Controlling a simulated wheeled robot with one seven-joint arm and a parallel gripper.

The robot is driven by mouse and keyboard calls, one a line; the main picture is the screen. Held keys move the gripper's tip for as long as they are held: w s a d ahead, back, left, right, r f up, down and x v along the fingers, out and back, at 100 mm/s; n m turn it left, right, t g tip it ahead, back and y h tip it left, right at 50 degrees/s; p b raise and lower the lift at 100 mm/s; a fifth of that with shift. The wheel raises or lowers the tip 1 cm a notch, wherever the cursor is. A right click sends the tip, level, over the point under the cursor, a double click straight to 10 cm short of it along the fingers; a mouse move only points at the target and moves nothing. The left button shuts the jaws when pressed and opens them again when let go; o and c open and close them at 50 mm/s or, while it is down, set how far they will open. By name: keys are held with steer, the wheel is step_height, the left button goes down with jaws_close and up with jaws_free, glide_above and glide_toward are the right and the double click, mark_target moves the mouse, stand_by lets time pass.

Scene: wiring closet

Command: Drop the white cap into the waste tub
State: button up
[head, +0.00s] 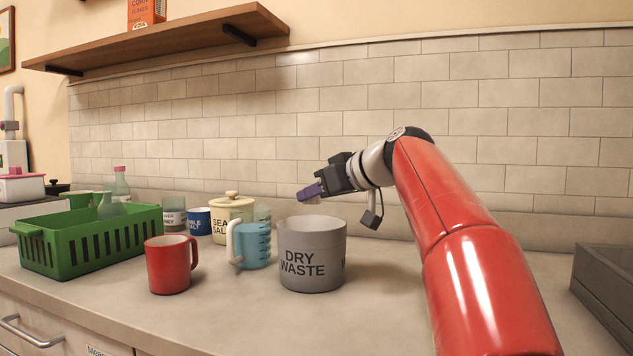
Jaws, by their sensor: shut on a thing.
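The waste tub (318,247) is a round grey tub marked DRY WASTE, standing upright on the counter in the middle of the head view. My gripper (310,194) is above the tub's opening, reaching in from the right, with purple fingertips on a black body. It is shut on a small pale thing, the white cap (313,200), which shows just under the fingertips, above the rim. Most of the cap is hidden by the fingers. The inside bottom of the tub is out of sight.
A measuring jug (252,246) with blue contents stands close left of the tub. A red mug (169,265), a SEA SALT jar (231,212) and a green basket (80,238) are further left. A dark grey tray (608,285) lies at the right edge. A wooden shelf (160,42) hangs above.

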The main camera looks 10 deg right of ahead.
mark_target(318, 224)
steer(key=shift+f+b, duration=2.15)
steer(key=shift+f, duration=1)
steer(key=o, duration=1)
steer(key=s+d+b, duration=0.1)
steer(key=s+d, duration=0.1)
steer(key=s, duration=0.1)
steer(key=shift+b, duration=0.35)
step_height(318, 224, up, 7)
steer(key=p, duration=0.6)
